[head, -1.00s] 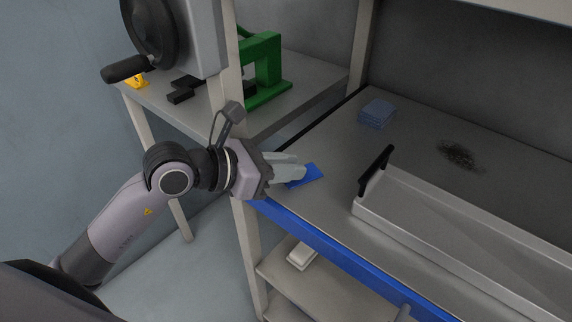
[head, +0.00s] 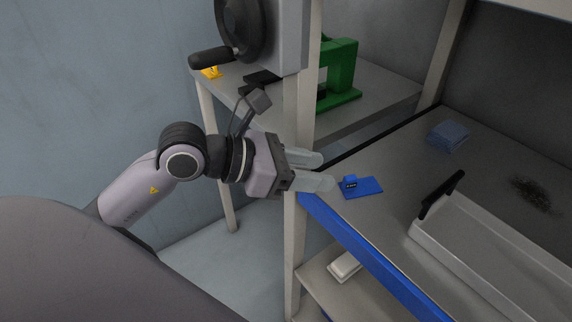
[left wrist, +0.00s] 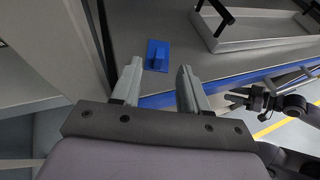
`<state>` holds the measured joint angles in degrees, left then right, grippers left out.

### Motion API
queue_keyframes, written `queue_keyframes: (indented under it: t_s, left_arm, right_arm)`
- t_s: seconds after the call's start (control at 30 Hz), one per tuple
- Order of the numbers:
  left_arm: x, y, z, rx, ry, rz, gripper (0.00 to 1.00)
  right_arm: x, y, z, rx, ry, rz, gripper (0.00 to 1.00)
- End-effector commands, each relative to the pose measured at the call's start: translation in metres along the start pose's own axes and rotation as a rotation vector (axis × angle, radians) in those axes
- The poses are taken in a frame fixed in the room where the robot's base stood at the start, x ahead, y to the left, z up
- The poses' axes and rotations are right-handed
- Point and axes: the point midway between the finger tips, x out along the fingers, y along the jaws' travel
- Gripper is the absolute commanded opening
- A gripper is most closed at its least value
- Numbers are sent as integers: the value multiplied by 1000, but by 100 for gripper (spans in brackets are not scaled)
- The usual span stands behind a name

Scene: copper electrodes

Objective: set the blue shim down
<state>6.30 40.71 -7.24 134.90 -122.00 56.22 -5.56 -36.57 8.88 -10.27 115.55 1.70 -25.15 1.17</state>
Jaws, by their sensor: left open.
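The blue shim (head: 350,183) shows as a small blue block with a dark label, on a flat blue plate (head: 370,189) near the front left corner of the grey bench top. I cannot tell whether block and plate are one piece. The block also shows in the left wrist view (left wrist: 158,58). My left gripper (head: 328,170) is open and empty, a short way left of the plate and apart from it. In the left wrist view its two fingers (left wrist: 160,68) stand apart with the shim beyond their tips. My right gripper (left wrist: 238,98) appears small at the right there.
A metal tray (head: 480,255) with a black handle (head: 441,195) lies right of the shim. A stack of blue cloths (head: 448,136) and a dark smudge (head: 536,197) are farther back. A frame post (head: 299,115) stands close behind my left gripper. A green press (head: 343,70) is on the side table.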

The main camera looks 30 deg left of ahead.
Motion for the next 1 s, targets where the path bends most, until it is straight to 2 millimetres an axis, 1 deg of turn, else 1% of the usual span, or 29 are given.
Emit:
queue_keyframes:
  t_s: [0.03,0.13,0.3,0.4,0.6,1.0]
  left_arm:
    - [-9,1,-2,0,3,2,44]
    - [-24,-1,-2,1,3,0,44]
    - [-40,0,-2,-2,1,0,44]
    - [-46,0,-1,-1,0,0,44]
    - [-50,0,0,0,0,-1,44]
    - [-50,0,0,0,-1,-1,44]
  right_arm:
    - [1,0,2,2,-3,0,43]
    - [2,0,4,4,-6,-1,43]
    - [2,-2,0,10,5,-2,43]
    - [2,-2,-3,13,12,-3,43]
    - [2,-3,-3,15,11,-4,43]
    - [3,-3,-1,14,8,-5,43]
